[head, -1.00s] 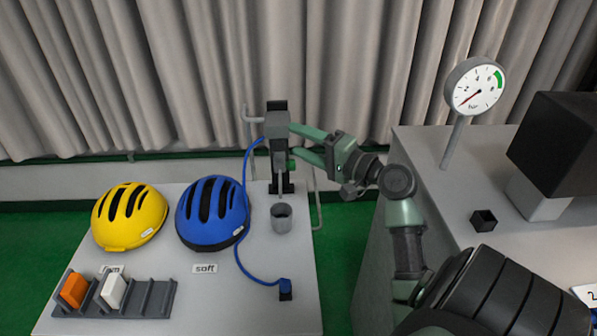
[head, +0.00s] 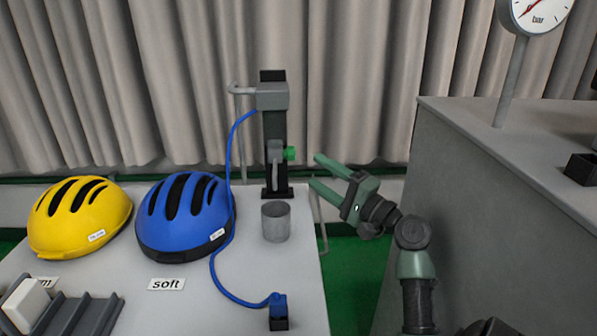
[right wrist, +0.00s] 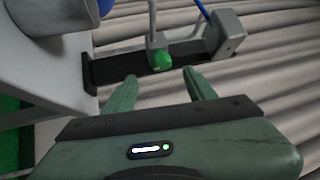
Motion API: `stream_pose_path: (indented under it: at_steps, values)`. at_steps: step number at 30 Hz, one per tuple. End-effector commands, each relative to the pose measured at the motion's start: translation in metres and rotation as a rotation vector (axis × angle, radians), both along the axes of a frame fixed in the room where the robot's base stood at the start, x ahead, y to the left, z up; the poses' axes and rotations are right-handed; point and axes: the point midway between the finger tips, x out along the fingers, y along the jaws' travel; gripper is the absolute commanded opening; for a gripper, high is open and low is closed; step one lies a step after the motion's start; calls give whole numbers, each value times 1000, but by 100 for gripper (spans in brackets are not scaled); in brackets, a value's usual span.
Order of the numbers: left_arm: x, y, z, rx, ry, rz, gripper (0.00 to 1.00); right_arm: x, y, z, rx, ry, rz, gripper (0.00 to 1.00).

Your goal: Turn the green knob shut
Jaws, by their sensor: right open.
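The green knob (head: 289,153) sticks out from the right side of the dark upright post (head: 274,130) at the back of the table. It also shows in the right wrist view (right wrist: 162,60), just beyond the fingertips and between their lines. My right gripper (head: 316,170) is open and empty, to the right of the knob and apart from it. Both its fingers (right wrist: 160,82) show in the right wrist view with a gap between them. A grey lever hangs beside the knob on the post. My left gripper is not in view.
A grey cup (head: 276,222) stands in front of the post. A blue hose (head: 222,262) runs down to a blue plug (head: 278,305). A blue helmet (head: 184,222) and a yellow helmet (head: 75,222) lie to the left. A grey cabinet (head: 470,200) with a gauge (head: 537,10) stands right.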

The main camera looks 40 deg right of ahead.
Motion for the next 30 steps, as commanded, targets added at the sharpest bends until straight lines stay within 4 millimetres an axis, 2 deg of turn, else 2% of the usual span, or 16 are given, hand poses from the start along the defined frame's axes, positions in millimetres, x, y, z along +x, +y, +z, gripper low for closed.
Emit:
stream_pose_path:
  at_steps: [13, 18, 25, 26, 30]
  values:
    - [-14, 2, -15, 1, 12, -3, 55, 62, 4, 15, 1, -1, -1, 56]
    - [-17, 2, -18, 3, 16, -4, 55, 72, 6, 16, -1, 1, -1, 56]
    - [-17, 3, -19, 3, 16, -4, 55, 73, 6, 16, -1, 2, -1, 56]
    - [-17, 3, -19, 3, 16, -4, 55, 73, 6, 16, -1, 2, -1, 50]
    - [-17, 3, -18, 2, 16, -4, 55, 72, 6, 16, -1, 2, -1, 11]
